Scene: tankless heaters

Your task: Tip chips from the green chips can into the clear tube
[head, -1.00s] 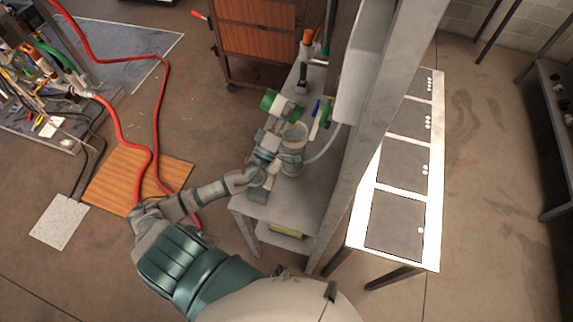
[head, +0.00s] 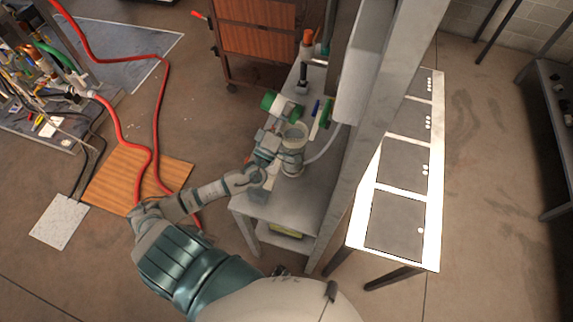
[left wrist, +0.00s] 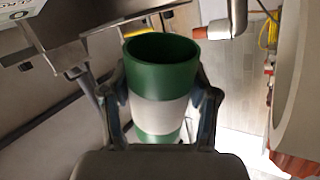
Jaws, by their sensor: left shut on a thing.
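The green chips can (head: 283,108), green with a pale middle band, is held well tilted, nearly on its side, in the head view. My left gripper (head: 272,125) is shut on it. The clear tube (head: 292,158) stands upright on the bench, with its open rim just in front of and below the can's right end. In the left wrist view the can (left wrist: 160,115) sits between both fingers (left wrist: 160,88), its open green mouth visible. No chips can be made out in the can or tube. My right gripper is not in view.
The grey bench (head: 290,205) has free room in front of the tube. Blue and green upright items (head: 322,115) stand just right of the tube. A grey post (head: 375,125) rises on the right. A red-brown cabinet (head: 255,45) stands behind.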

